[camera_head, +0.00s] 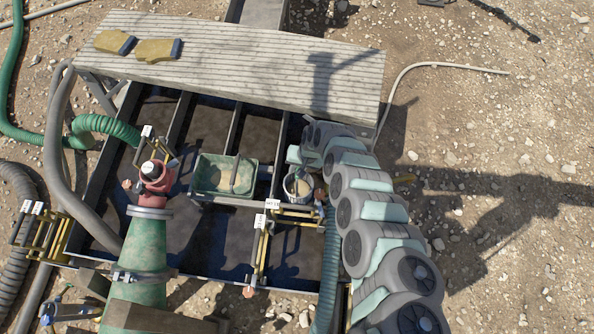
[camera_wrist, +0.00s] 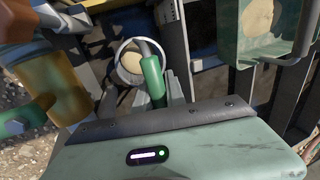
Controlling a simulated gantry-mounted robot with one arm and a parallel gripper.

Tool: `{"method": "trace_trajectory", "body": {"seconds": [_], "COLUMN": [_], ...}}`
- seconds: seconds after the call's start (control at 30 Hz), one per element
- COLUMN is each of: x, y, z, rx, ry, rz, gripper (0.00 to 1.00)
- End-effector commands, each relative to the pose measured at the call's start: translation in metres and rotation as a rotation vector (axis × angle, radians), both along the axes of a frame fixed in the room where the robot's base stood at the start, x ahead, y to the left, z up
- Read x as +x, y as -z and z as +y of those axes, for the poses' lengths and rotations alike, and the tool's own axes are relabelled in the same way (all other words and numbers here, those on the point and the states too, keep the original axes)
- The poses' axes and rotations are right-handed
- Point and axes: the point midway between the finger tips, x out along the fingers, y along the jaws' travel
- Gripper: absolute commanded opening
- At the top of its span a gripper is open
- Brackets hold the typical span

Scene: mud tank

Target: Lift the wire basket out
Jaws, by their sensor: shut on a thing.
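The wire basket (camera_head: 298,188) shows as a small round container with pale contents in the right part of the tank, just below the end of my arm. In the wrist view the basket (camera_wrist: 130,66) is seen from above, with a green-gripped handle (camera_wrist: 152,78) rising from its rim. My gripper (camera_wrist: 158,92) is shut on this handle, its grey fingers close beside the green grip. The fingertips are partly hidden by the handle and the gripper housing. In the head view the fingers are too small to make out. The basket's mesh cannot be made out.
A green tray (camera_head: 208,176) with a grey handle lies left of the basket. It also shows in the wrist view (camera_wrist: 258,28). Yellow rails (camera_head: 262,250) stand below the basket, a red valve (camera_head: 153,175) at left. A slatted deck (camera_head: 240,60) covers the tank's far side.

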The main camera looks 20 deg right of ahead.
Motion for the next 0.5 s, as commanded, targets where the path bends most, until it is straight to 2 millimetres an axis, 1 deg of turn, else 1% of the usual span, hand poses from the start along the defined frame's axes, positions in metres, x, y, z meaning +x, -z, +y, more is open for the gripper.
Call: {"method": "trace_trajectory", "body": {"seconds": [0.1, 0.27, 0.37, 0.5], "x": [0.001, 0.002, 0.001, 0.001], "y": [-0.004, -0.034, -0.059, -0.100], "z": [-0.002, -0.003, -0.004, -0.004], "rx": [-0.002, -0.005, -0.005, -0.008], "ry": [0.002, -0.001, -0.002, -0.001], "rz": [-0.002, -0.002, -0.001, -0.002], "gripper": [0.00, 0.00, 0.00, 0.00]}}
